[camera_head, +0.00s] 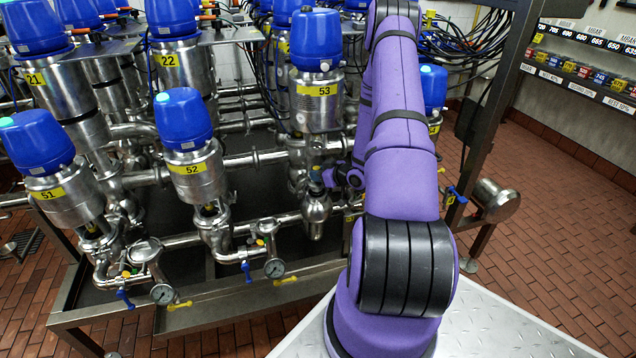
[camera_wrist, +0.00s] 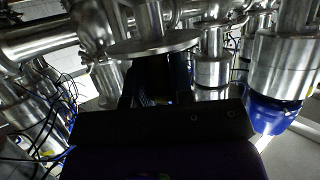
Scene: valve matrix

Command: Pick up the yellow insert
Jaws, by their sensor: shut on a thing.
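The yellow insert shows only as a tiny yellowish patch (camera_head: 316,168) in the head view, in the gap under the steel body of valve 53 (camera_head: 316,105). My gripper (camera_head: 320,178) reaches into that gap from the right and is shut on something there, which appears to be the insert. In the wrist view the dark gripper (camera_wrist: 160,82) points up to just under a round steel flange (camera_wrist: 155,44). The fingertips and the held thing are mostly hidden in shadow there.
Valve 52 (camera_head: 192,165) and valve 51 (camera_head: 62,190) stand to the left, with pipes and pressure gauges (camera_head: 274,268) below. A rack post (camera_head: 490,120) stands right of my arm. Open brick floor (camera_head: 555,235) lies at the right.

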